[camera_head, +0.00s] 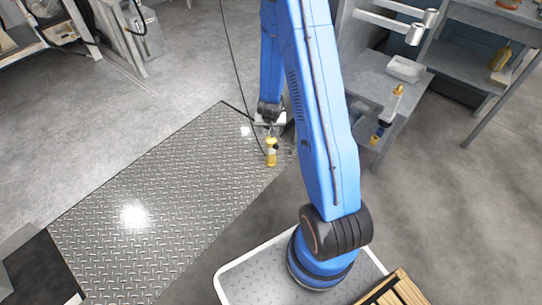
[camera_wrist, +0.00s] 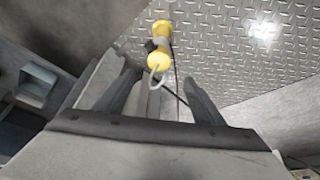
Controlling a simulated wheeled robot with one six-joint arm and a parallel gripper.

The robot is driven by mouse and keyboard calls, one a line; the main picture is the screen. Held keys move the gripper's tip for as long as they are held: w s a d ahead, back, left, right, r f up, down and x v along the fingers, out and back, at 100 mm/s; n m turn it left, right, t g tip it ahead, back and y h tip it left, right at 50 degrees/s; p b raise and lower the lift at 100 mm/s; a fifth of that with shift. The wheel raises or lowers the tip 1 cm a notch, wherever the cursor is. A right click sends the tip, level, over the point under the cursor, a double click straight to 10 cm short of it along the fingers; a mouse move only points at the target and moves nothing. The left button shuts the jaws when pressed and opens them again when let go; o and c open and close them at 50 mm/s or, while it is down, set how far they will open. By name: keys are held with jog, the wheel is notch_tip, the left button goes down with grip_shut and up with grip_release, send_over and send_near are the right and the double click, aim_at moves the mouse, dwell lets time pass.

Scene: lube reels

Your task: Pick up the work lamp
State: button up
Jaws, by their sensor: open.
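The work lamp (camera_head: 271,153) is a small yellow thing with a dark cord, low over the edge of the diamond-plate floor panel. In the wrist view the lamp (camera_wrist: 160,44) shows two yellow ends, a dark middle and a pale wire hook at the near end. The cord runs up past my arm in the head view. My gripper (camera_wrist: 165,92) is open, with its fingers on either side of the hook's lower end in the picture. I cannot tell whether they touch it. In the head view my arm partly hides the gripper (camera_head: 268,122).
The diamond-plate panel (camera_head: 160,205) covers the floor at left. A grey bench (camera_head: 365,75) with a white tray (camera_head: 405,69) and a bottle-like thing (camera_head: 390,105) stands right of my arm. A wooden crate (camera_head: 400,290) is at the bottom right. Open concrete floor lies at right.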

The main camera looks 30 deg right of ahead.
aim_at(271, 140)
jog(key=x, duration=1.1)
jog(key=shift+x, duration=2.6)
jog(key=shift+s+d, duration=0.15)
jog(key=shift+s, duration=0.05)
grip_shut()
